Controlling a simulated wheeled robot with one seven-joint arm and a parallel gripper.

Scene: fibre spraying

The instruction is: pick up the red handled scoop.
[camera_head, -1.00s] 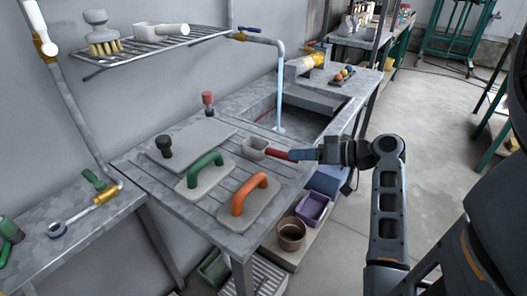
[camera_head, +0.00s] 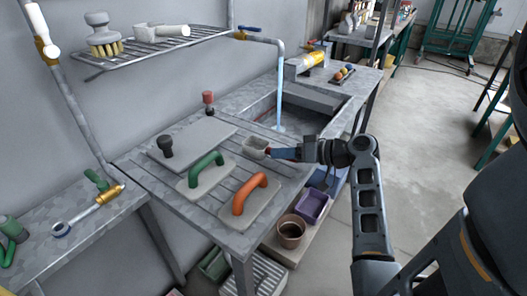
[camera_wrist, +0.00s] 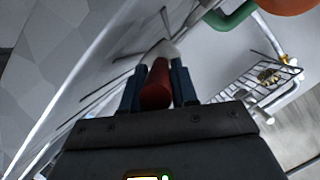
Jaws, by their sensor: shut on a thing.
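The scoop (camera_head: 254,147) has a pale grey bowl and a red handle. In the head view it is on or just above the ribbed draining board by the sink, and my gripper (camera_head: 283,153) covers most of the handle. In the wrist view the red handle (camera_wrist: 156,88) lies between the two blue fingers of my gripper (camera_wrist: 156,90), which is shut on it. The pale bowl (camera_wrist: 162,51) shows beyond the fingertips. I cannot tell whether the bowl touches the board.
Green-handled (camera_head: 203,171) and orange-handled (camera_head: 247,193) floats lie left of the scoop. The sink (camera_head: 285,115) with running water is behind it. A purple bin (camera_head: 311,207) and brown pot (camera_head: 291,232) stand below the front edge. A wire shelf (camera_head: 150,48) hangs above.

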